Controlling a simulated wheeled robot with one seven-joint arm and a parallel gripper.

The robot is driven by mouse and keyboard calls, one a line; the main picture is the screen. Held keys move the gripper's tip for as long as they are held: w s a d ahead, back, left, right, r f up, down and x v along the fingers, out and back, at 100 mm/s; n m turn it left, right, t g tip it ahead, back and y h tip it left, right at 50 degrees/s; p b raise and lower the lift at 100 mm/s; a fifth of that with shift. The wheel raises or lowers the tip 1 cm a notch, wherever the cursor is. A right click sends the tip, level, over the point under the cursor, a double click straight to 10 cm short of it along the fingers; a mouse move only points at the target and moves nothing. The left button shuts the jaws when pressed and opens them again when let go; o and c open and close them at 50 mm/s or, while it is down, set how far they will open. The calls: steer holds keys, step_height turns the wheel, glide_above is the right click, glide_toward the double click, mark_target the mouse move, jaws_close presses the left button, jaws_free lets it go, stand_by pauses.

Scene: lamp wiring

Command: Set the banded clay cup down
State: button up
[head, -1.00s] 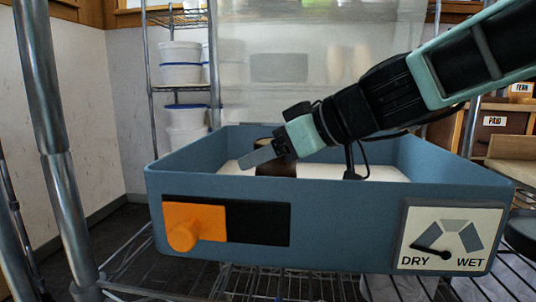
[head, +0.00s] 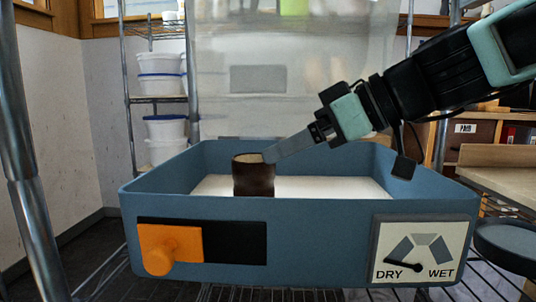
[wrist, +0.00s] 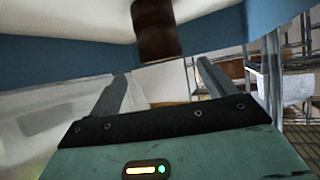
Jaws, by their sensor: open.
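The banded clay cup (head: 254,176) is dark brown with a paler rim. It stands upright on the white bed (head: 330,186) inside a blue box (head: 300,230). My gripper (head: 270,154) is just right of the cup's rim in the head view, its fingers pointing down-left. In the wrist view the cup (wrist: 156,30) shows at the top, beyond the spread fingertips of my gripper (wrist: 162,72), with nothing between them. The cup's lower front is partly hidden by the box's front wall in the head view.
The box's front has an orange knob slider (head: 168,248) and a dial (head: 422,252) marked DRY and WET, its needle toward DRY. A clear sheet (head: 290,80) hangs behind. White tubs (head: 160,85) stand on a rack at the left. The bed right of the cup is free.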

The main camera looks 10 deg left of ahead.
steer(key=shift+v, duration=1.05)
steer(key=shift+r, duration=0.1)
